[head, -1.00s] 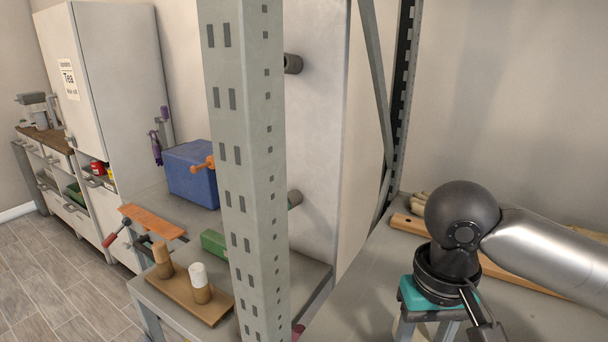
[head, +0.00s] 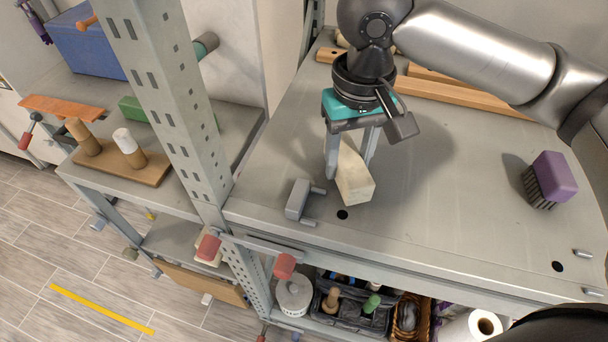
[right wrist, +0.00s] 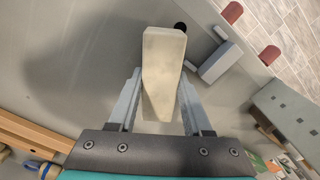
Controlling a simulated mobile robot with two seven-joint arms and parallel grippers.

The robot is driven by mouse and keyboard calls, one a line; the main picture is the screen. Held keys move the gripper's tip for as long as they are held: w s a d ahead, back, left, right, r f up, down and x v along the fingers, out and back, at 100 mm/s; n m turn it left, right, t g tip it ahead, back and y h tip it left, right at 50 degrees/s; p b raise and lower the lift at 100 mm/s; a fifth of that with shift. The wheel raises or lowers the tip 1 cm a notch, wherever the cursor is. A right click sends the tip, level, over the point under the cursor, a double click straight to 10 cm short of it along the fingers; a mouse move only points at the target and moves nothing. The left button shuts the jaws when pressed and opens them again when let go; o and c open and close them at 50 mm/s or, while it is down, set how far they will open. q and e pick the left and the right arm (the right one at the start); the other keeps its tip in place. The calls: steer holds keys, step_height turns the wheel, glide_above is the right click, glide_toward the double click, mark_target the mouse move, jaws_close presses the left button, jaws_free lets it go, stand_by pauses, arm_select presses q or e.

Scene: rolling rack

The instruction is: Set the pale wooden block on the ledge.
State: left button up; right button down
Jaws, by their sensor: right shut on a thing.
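The pale wooden block (head: 354,180) is a cream, angular piece held between the fingers of my right gripper (head: 350,155). In the right wrist view the block (right wrist: 163,70) sticks out past the fingertips (right wrist: 160,100), with a finger on each side. My right gripper is shut on it and points down over the grey metal worktop (head: 430,225), near its front left part. I cannot tell whether the block touches the worktop. No separate ledge is clear to me. My left gripper is not in view.
A grey clamp-like piece (head: 298,199) lies just left of the block, by the rack post (head: 170,95). A purple brush (head: 551,178) stands at the right. Wooden bars (head: 450,94) lie at the back. The worktop between block and brush is clear.

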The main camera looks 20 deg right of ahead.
steer(key=shift+d+r+n+p, duration=0.2)
steer(key=shift+r+n+p, duration=0.55)
steer(key=shift+n, duration=0.45)
step_height(320, 180, up, 7)
steer(key=d+n+p, duration=0.2)
steer(key=n+p, duration=0.3)
steer(key=n, duration=0.7)
step_height(320, 180, up, 9)
steer(key=n+p, duration=0.6)
steer(key=n, duration=1)
glide_above(374, 171)
step_height(374, 171, down, 16)
steer(key=shift+f+b, duration=0.15)
steer(key=shift+b, duration=1.05)
step_height(374, 171, down, 3)
steer(key=shift+r+p, duration=0.1)
steer(key=shift+p, duration=0.45)
steer(key=shift+f, duration=0.2)
